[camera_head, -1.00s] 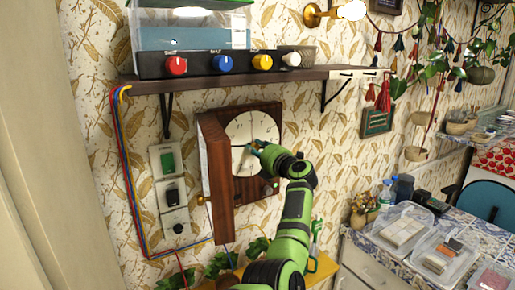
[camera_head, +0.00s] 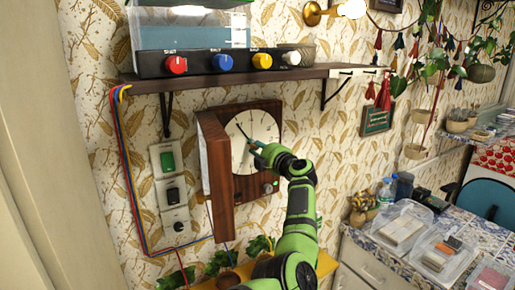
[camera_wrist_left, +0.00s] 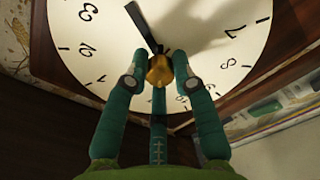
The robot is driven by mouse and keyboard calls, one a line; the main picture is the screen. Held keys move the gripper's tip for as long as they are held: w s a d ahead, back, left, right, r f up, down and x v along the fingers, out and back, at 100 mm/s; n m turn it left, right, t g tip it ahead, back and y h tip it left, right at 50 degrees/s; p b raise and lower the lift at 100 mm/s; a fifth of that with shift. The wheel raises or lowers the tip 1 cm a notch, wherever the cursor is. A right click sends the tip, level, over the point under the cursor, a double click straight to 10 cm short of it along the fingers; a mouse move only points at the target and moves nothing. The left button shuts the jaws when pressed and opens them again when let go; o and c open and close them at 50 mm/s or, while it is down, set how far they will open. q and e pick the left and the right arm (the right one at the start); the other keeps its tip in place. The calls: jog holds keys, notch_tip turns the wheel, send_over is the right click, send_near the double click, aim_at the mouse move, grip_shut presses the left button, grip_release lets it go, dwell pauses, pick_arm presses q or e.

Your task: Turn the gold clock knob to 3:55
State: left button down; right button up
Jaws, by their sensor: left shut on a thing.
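The clock has a white round face (camera_head: 262,122) in a brown wooden case (camera_head: 222,185) on the wall below the shelf. The gold knob (camera_wrist_left: 160,71) is at the face's centre in the left wrist view. My left gripper (camera_head: 258,152) is at the face's centre, shut on the knob with a teal finger on each side. In the head view, a dark hand (camera_head: 245,132) points up and left from the centre. The same hand shows in the wrist view (camera_wrist_left: 140,25), pointing up-left. The knob is hidden behind my gripper in the head view. My right gripper is out of view.
A shelf (camera_head: 225,78) with a control box of coloured knobs (camera_head: 205,63) is above the clock. Wall switches (camera_head: 168,185) and cables are at the left. A counter with clear boxes (camera_head: 403,228) is at the right. Plants (camera_head: 222,262) are below.

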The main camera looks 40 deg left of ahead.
pick_arm(q)
jog(key=shift+f+m, duration=0.25)
jog(key=shift+m, duration=0.15)
jog(key=c, duration=1.2)
grip_release()
jog(key=shift+o, duration=0.9)
jog(key=shift+s+r, duration=0.1)
jog(key=shift+r, duration=0.1)
jog(key=shift+d, duration=0.1)
jog(key=v, duration=1.1)
jog(key=shift+d, duration=0.35)
